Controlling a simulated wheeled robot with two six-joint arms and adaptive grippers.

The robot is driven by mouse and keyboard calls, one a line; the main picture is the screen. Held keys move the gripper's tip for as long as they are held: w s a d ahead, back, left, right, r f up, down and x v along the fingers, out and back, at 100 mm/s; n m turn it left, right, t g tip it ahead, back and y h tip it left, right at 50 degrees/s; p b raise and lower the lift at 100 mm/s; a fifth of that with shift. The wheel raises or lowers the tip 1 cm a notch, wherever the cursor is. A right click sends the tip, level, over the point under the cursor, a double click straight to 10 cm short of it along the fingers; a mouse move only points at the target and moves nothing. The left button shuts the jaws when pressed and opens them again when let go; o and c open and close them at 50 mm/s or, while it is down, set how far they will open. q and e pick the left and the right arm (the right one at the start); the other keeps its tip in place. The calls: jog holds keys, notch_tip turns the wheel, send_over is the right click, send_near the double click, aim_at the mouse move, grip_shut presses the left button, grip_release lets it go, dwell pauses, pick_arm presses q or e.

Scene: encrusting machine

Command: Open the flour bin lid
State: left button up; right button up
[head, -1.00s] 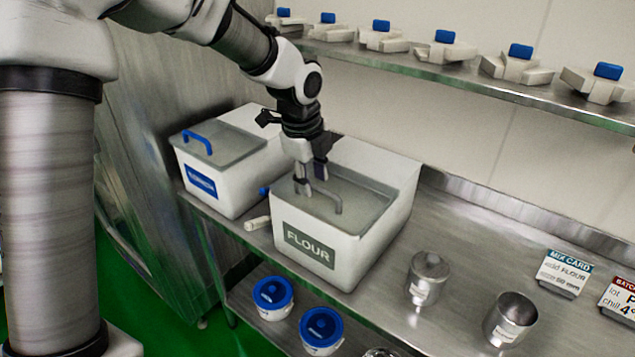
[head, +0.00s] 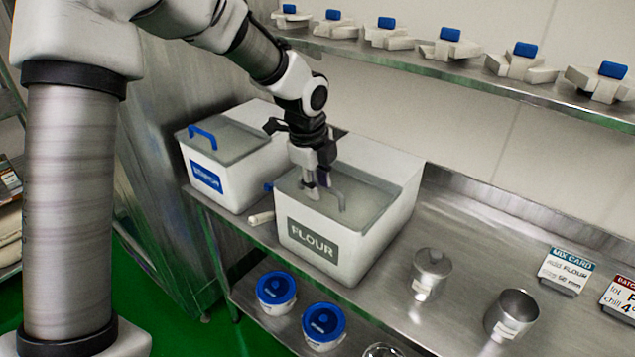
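The white flour bin (head: 312,242) with a dark FLOUR label stands on the steel counter. Its translucent grey lid (head: 372,208) lies flat on top and looks closed. My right gripper is not in view.
A second white bin (head: 225,183) with a blue handle and blue label stands close on the left. Two metal cups (head: 431,272) and cards (head: 566,270) are on the counter at right. Blue-lidded tubs (head: 276,290) sit below. A shelf (head: 480,72) with several blue-topped pieces runs above.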

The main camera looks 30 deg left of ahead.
pick_arm(q)
jog(key=shift+f, duration=0.45)
jog(key=shift+w+r, duration=0.1)
jog(key=shift+w, duration=0.1)
jog(key=p+v, duration=0.8)
jog(key=v, duration=0.1)
dwell(0.6)
